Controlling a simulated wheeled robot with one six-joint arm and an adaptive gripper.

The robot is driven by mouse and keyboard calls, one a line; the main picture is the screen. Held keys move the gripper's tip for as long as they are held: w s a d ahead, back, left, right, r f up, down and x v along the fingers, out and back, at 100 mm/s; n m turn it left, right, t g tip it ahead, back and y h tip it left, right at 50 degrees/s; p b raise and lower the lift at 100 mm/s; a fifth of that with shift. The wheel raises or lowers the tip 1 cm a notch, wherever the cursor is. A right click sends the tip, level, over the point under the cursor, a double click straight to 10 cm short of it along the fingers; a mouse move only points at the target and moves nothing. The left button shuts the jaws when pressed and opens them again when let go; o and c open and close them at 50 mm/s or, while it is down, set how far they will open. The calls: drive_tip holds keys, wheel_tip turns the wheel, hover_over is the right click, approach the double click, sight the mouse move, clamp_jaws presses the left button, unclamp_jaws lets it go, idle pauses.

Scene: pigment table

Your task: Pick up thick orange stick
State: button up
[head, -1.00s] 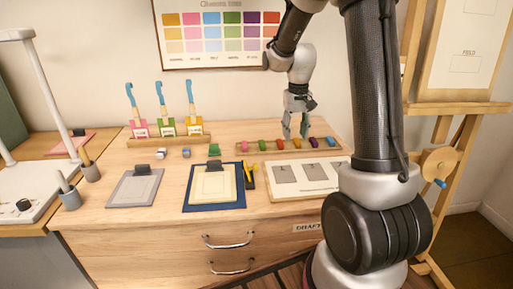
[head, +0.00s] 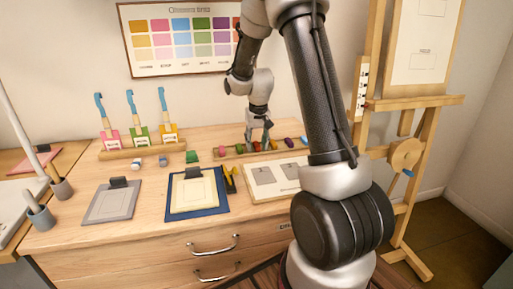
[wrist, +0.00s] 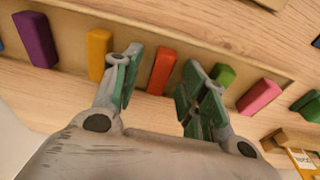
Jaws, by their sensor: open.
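Several thick colour sticks lie side by side in a shallow wooden tray. An orange-red stick (wrist: 163,71) lies between the open fingers of my gripper (wrist: 162,63) in the wrist view, with a gap on each side. A yellow-orange stick (wrist: 98,53) lies just left of the left finger. A green stick (wrist: 222,75) is partly hidden behind the right finger. In the head view my gripper (head: 258,138) points down over the middle of the tray and partly covers the sticks there. It holds nothing.
A purple stick (wrist: 36,40) and a pink stick (wrist: 259,97) lie further out in the same row. The tray's wooden rim (wrist: 200,27) runs beside them.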

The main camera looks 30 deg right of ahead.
sight(257, 144)
drive_tip(key=shift+c, duration=0.4)
drive_tip(key=c, duration=0.8)
drive_tip(key=shift+c, duration=0.2)
drive_tip(key=shift+r, duration=0.1)
wheel_tip(257, 144, up, 10)
drive_tip(key=shift+o, duration=0.2)
clamp_jaws()
